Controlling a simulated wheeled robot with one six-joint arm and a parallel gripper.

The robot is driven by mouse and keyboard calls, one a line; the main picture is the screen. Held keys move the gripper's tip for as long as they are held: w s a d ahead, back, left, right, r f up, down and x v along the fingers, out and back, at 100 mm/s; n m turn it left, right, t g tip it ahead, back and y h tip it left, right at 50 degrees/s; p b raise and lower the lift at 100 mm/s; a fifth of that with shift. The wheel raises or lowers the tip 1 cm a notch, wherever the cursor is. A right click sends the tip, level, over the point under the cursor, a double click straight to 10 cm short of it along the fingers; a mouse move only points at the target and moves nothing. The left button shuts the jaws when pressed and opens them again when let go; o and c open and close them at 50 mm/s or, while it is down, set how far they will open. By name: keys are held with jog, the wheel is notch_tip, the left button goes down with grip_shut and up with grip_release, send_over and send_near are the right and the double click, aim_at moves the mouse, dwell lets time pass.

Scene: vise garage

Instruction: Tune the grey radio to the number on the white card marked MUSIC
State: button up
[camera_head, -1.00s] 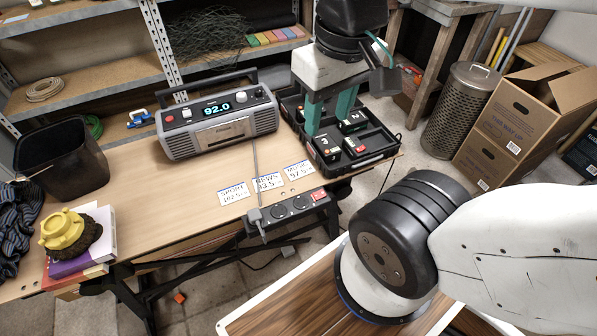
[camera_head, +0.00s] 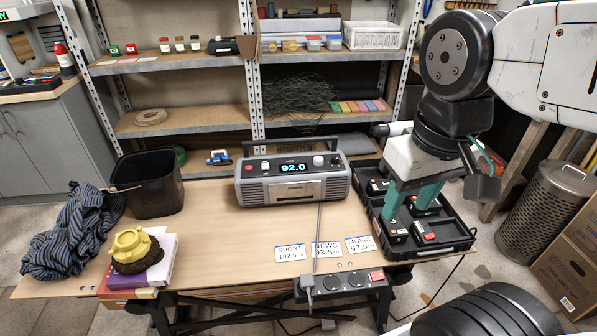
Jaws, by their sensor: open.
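The grey radio (camera_head: 293,190) stands upright on the workbench, its display lit with 92.0. A pale knob (camera_head: 318,161) sits to the right of the display, and a red knob or button to its left. The white MUSIC card (camera_head: 360,244) lies on the bench in front of the radio and reads 97.5. Beside it lie the NEWS card (camera_head: 326,250), reading 93.5 and partly crossed by the radio's cable, and the SPORT card (camera_head: 290,254), reading 102.5. My gripper (camera_head: 407,208) is open, its teal fingers pointing down over the black tray, right of the radio and apart from it.
The black tray (camera_head: 455,246) holds several small battery-like blocks. A power strip (camera_head: 345,284) is at the bench's front edge.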

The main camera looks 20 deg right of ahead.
jog(key=shift+o, duration=0.4)
jog(key=shift+o, duration=0.5)
jog(key=n+g, duration=0.2)
jog(key=n, duration=0.3)
send_over(319, 158)
jog(key=s, duration=0.3)
jog(key=f, duration=1.6)
jog(key=shift+s+a+f, duration=0.1)
jog(key=shift+a+f, duration=0.1)
jog(key=shift+f, duration=0.15)
jog(key=w, duration=0.1)
jog(key=w+r, duration=0.1)
jog(key=w+n, duration=0.1)
jog(key=shift+d+r, duration=0.1)
jog(key=shift+r, duration=0.15)
jog(key=shift+r+n+t, duration=0.15)
jog(key=shift+n+t, duration=0.15)
jog(key=shift+n, duration=0.1)
jog(key=shift+f, duration=3.95)
